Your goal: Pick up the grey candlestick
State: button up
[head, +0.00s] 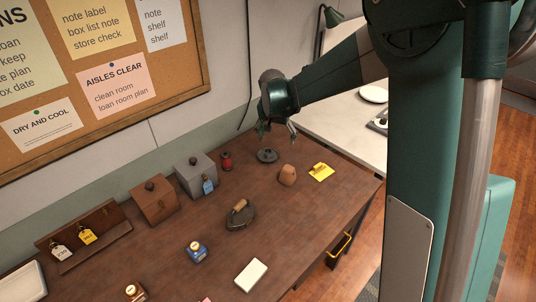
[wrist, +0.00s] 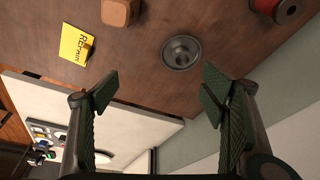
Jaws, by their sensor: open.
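The grey candlestick (head: 267,156) is a low, round, dark grey dish with a raised middle, standing upright on the brown wooden table (head: 300,215) near its far edge. In the wrist view the candlestick (wrist: 181,52) shows from above, ahead of the fingertips and a little right of the midline between them. My gripper (head: 278,136) hangs above the candlestick in the head view, apart from it. In the wrist view my gripper (wrist: 158,92) is open, its two dark green fingers wide apart with nothing between them.
A red spool (head: 227,161) stands left of the candlestick, and a brown block-like object (head: 287,175) and a yellow note (head: 321,171) lie to its right. A grey box (head: 196,175), a wooden box (head: 153,201) and an old iron (head: 240,214) stand farther left and nearer.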

jog(key=p, duration=0.2)
send_over(268, 151)
jog(key=s, duration=0.2)
jog(key=shift+m, duration=0.4)
jog(key=f, duration=0.4)
jog(key=a+f, duration=0.1)
jog(key=f, duration=0.1)
jog(key=shift+w+f, duration=0.25)
jog(key=shift+f, duration=0.1)
jog(key=shift+b+x, duration=0.3)
jog(key=shift+x, duration=0.85)
jog(key=shift+d, duration=0.1)
jog(key=shift+x, duration=2.65)
jog(key=shift+s+d, duration=0.15)
jog(key=shift+s, duration=0.05)
jog(key=shift+c, duration=0.2)
jog(key=c, duration=1)
